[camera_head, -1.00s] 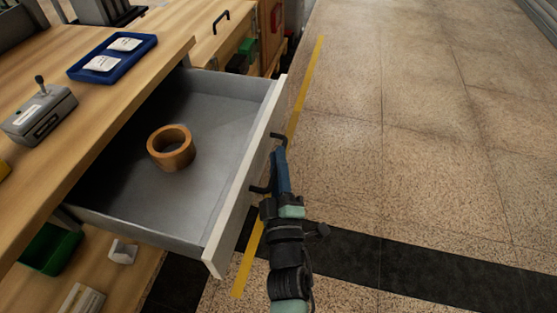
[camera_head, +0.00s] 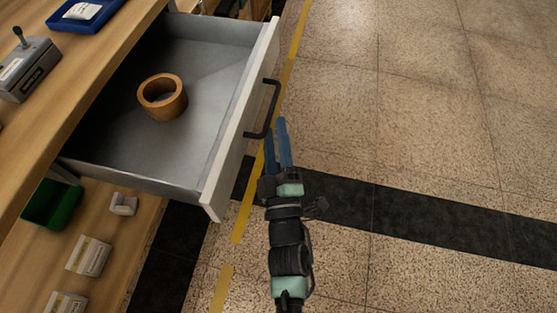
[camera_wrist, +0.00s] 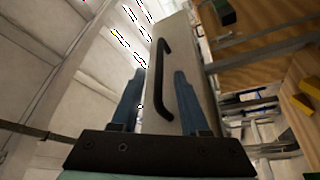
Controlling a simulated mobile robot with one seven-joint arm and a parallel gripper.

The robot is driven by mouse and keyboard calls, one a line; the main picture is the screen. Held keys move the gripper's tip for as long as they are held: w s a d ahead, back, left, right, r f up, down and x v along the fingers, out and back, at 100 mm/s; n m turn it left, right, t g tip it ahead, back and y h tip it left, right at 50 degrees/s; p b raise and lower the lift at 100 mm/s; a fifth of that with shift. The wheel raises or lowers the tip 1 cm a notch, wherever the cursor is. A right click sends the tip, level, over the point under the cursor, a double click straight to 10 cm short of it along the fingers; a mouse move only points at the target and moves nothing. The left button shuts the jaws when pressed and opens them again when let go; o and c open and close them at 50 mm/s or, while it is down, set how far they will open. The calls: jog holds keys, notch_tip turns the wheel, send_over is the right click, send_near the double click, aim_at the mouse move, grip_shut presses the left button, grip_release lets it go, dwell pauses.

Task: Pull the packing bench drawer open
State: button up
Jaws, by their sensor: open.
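The packing bench drawer (camera_head: 213,165) is pulled out from under the bench top, with its grey inside in view. A brown ring-shaped roll (camera_head: 162,97) lies in it. The black bar handle (camera_head: 270,108) is on the pale drawer front. It also shows in the wrist view (camera_wrist: 161,75). My gripper (camera_head: 281,122) has its two blue fingers apart and empty. It is just outside the drawer front, near the lower end of the handle, and clear of it. In the wrist view, the handle lies ahead of my gripper (camera_wrist: 155,80), beyond the fingertips.
The wooden bench top (camera_head: 95,95) carries a blue tray (camera_head: 85,14) and a grey lever box (camera_head: 30,67). A green bin (camera_head: 52,203) and small boxes sit on the shelf below. Open speckled floor lies to the right, past a yellow line.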

jog(key=v, duration=0.7)
dwell(0.4)
